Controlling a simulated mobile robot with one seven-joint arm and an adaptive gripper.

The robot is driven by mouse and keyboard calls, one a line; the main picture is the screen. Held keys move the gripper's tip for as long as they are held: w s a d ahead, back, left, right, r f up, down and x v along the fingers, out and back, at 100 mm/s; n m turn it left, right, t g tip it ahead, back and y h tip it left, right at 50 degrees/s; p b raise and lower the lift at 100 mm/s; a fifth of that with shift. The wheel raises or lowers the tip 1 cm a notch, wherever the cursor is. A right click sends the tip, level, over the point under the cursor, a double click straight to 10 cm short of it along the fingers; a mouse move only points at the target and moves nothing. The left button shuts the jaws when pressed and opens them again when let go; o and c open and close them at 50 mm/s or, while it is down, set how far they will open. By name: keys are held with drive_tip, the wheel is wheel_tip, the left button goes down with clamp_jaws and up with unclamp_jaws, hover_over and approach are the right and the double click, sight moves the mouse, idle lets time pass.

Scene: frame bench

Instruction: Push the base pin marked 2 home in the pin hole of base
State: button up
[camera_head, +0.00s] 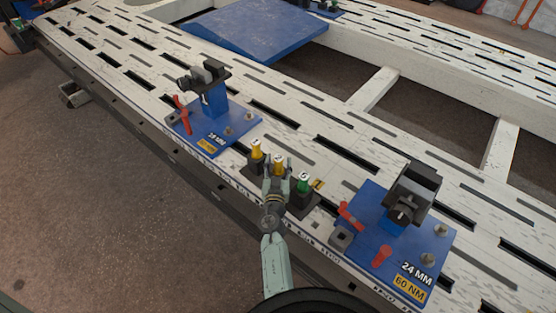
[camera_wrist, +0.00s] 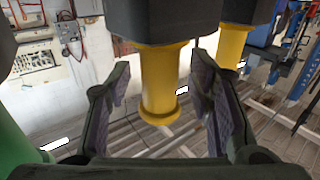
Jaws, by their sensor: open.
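Three capped pins stand in a row in black holders: a yellow pin (camera_head: 256,149) at left, a middle yellow pin (camera_head: 279,161) and a green pin (camera_head: 303,182) at right. Their tops carry marks too small to read, so I cannot tell which is 2. My gripper (camera_head: 275,182) is at the middle yellow pin. In the wrist view the open fingers stand on both sides of this yellow pin (camera_wrist: 160,85), with gaps visible on both sides. Two blue bases hold clamps: the 18 MM base (camera_head: 219,130) and the 24 MM base (camera_head: 370,222). Their pin holes are not clear.
A red handle (camera_head: 181,113) is on the left base. A red lever (camera_head: 350,214) and a red peg (camera_head: 383,255) are on the right base. The slotted white bench (camera_head: 330,140) has free room behind the pins. A blue plate (camera_head: 250,30) lies at the back.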

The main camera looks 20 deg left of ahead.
drive_tip(key=shift+w, duration=0.15)
drive_tip(key=shift+c, duration=0.2)
clamp_jaws()
idle(0.4)
drive_tip(key=shift+r, duration=0.1)
